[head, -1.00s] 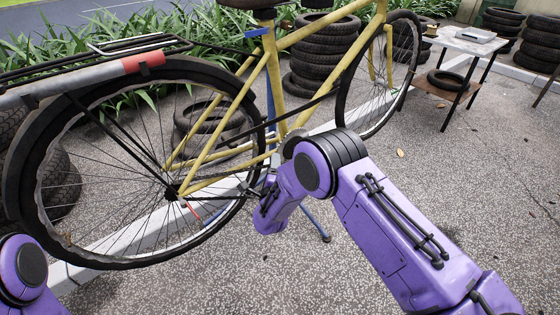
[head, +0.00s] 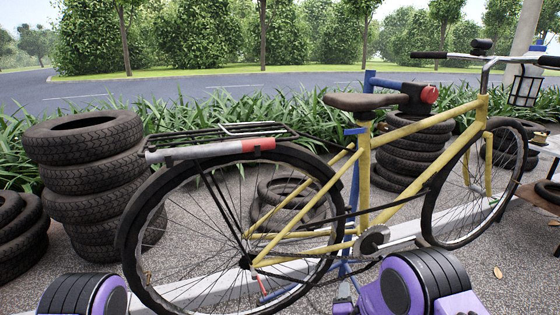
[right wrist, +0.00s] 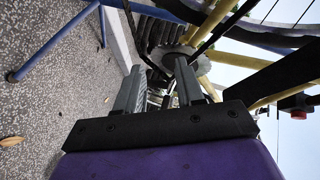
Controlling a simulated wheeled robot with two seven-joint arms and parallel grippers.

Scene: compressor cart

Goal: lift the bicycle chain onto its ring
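The yellow bicycle (head: 364,185) stands upright, its rear wheel at left. The grey chain ring (head: 373,240) is at the bottom of the frame and also shows in the right wrist view (right wrist: 178,60). A thin dark line that may be the bicycle chain hangs below the rear triangle; I cannot tell whether it sits on the ring. My right gripper (head: 343,292) is below and left of the ring, mostly hidden by my arm. In the right wrist view its two grey fingers (right wrist: 157,75) stand apart, pointing towards the ring; dark parts show between them. My left gripper is out of view.
A blue stand (head: 346,255) supports the frame; its leg (right wrist: 55,45) shows in the right wrist view. Tyre stacks (head: 80,180) stand behind at left and behind the frame. A white kerb line (head: 200,291) crosses the paving.

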